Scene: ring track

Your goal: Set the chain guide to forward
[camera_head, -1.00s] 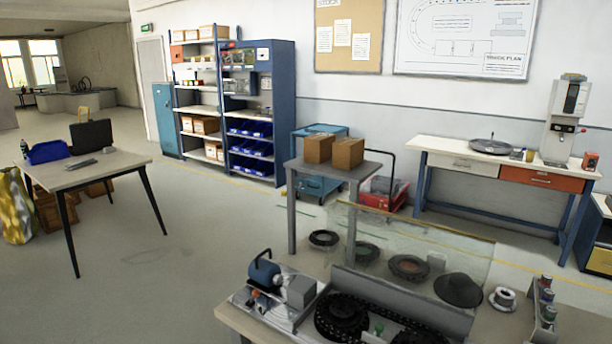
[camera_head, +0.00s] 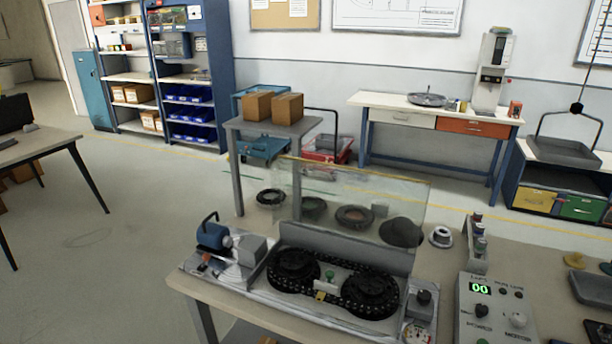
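A ring-track machine stands on the near workbench. Its dark chain (camera_head: 333,282) runs around two black sprockets, the left one (camera_head: 293,270) and the right one (camera_head: 370,292). A small green knob (camera_head: 329,276) stands between the sprockets, and a small yellow piece (camera_head: 320,296) sits at the chain's near side. I cannot tell which of these is the chain guide or how it is set. A blue motor (camera_head: 212,234) is at the machine's left end. Neither of my grippers shows.
A clear shield (camera_head: 350,200) stands behind the machine. A control box (camera_head: 495,308) with a green "00" display and knobs is at the right. Dark rings and a spool (camera_head: 440,237) lie behind the shield. Open floor (camera_head: 100,240) is at left.

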